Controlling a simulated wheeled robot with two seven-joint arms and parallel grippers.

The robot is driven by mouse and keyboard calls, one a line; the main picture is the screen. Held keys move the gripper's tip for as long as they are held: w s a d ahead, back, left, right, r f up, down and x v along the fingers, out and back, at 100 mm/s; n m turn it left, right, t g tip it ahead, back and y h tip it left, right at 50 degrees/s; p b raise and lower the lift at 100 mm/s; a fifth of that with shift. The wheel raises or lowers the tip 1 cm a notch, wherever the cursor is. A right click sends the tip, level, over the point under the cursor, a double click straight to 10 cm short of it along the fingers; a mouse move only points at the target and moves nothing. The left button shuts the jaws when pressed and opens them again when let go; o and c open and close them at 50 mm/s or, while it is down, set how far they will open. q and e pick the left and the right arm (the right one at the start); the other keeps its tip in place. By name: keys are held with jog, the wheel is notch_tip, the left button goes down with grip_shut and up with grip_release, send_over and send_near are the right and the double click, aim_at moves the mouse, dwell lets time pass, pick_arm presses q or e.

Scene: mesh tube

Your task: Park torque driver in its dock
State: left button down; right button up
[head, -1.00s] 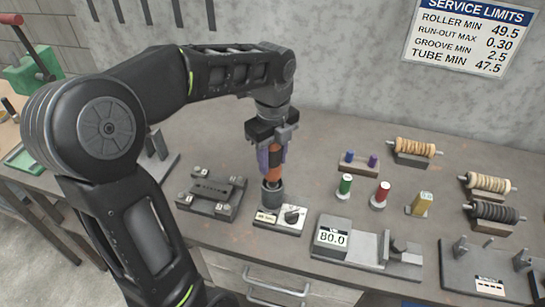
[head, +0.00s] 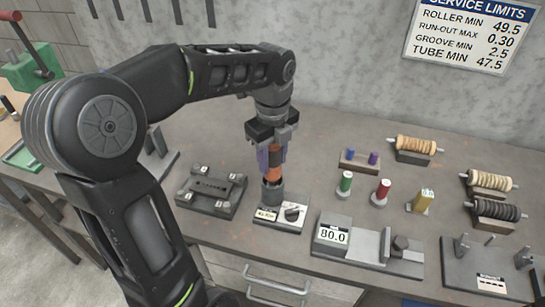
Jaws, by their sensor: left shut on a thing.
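The torque driver (head: 274,169) has an orange and dark grip and stands upright. My left gripper (head: 271,150) is shut on its upper part from above. The driver's lower end is at a grey cylindrical dock (head: 271,193) on the back left of a light plate with a black knob (head: 292,213) and a small label. I cannot tell how deep the driver sits in the dock. My right gripper is not in view.
A dark fixture (head: 211,189) lies left of the dock plate. A gauge reading 80.0 (head: 333,236) stands to its right. Green (head: 345,183), red (head: 381,190) and yellow (head: 421,200) pieces stand behind the gauge. Rollers (head: 413,146) rest on stands at the right. The bench behind the dock is clear.

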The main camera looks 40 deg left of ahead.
aim_at(273, 145)
pick_arm(q)
jog(key=shift+f+b, duration=1.15)
jog(key=shift+f, duration=0.55)
dwell(1.3)
jog(key=c, duration=0.8)
grip_release()
jog(key=shift+r, duration=0.15)
notch_tip(273, 145, up, 8)
jog(key=shift+f+b, duration=0.2)
jog(key=shift+b, duration=0.15)
jog(key=shift+f, duration=0.1)
